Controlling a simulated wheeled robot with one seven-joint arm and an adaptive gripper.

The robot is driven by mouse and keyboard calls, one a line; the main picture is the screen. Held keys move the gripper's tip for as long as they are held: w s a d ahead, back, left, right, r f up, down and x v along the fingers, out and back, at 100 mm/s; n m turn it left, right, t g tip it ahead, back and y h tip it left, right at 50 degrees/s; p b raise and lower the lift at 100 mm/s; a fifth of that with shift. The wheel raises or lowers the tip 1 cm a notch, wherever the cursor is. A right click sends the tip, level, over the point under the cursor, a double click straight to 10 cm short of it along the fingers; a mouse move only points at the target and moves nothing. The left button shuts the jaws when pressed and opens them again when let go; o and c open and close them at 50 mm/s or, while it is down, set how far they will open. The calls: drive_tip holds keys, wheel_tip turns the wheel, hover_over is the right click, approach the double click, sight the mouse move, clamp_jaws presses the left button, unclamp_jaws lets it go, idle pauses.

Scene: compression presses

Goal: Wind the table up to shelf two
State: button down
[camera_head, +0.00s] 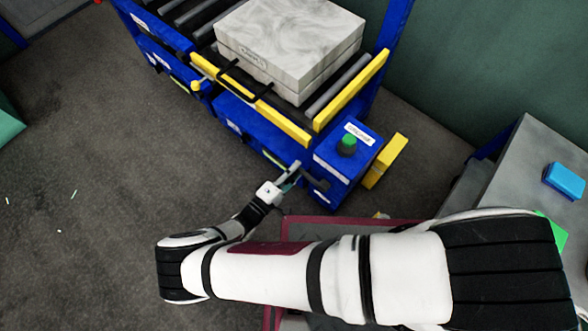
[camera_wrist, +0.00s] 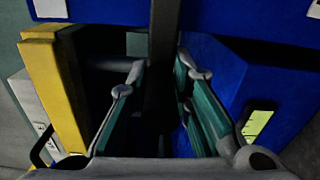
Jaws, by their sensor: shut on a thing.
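The blue roller table (camera_head: 262,137) stands at the top centre in the head view, with yellow side rails. A dark crank (camera_head: 316,184) sticks out of the blue box at its near end. My gripper (camera_head: 292,176) is at this crank, low against the front of the table. In the wrist view, the two teal-padded fingers of my gripper (camera_wrist: 160,80) stand on either side of a dark upright bar (camera_wrist: 164,50), which looks like the crank's handle. The fingers' contact with it is in deep shadow. I cannot make out shelf two.
A grey bench (camera_head: 535,180) with a blue object (camera_head: 564,181) is at right.

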drive_tip(key=shift+s+d+r, duration=0.15)
drive_tip(key=shift+d+r, duration=0.05)
drive_tip(key=shift+d, duration=0.2)
drive_tip(key=c, duration=1.5)
unclamp_jaws()
drive_tip(key=shift+a+f, duration=0.1)
drive_tip(key=shift+f, duration=0.05)
